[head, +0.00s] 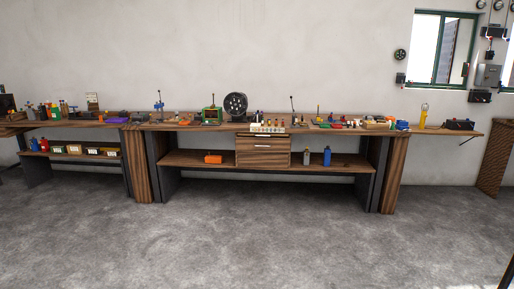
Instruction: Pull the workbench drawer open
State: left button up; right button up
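A long wooden workbench (220,127) stands against the far wall, some way off across the floor. Under the middle of its top hangs a wooden drawer unit (263,158). A pale horizontal handle (263,146) shows on its front. The drawer front looks flush with the unit, so it appears shut. A light strip shows along its upper edge, too small to make out. Neither of my grippers is in the head view.
Bare grey concrete floor (240,235) lies clear up to the bench. Many small tools and a black wheel (236,104) stand on the bench top. The lower shelf holds an orange box (213,159) and blue bottles (327,156). Wooden side panels (395,175) flank the bench.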

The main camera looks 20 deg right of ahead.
aim_at(248, 143)
jog(key=i+l+z, duration=0.2)
jog(key=i, duration=0.25)
jog(key=i+z, duration=0.25)
jog(key=i, duration=0.2)
jog(key=i+z, duration=0.2)
jog(key=i, duration=0.9)
jog(key=i+z, duration=0.15)
jog(key=i, duration=0.95)
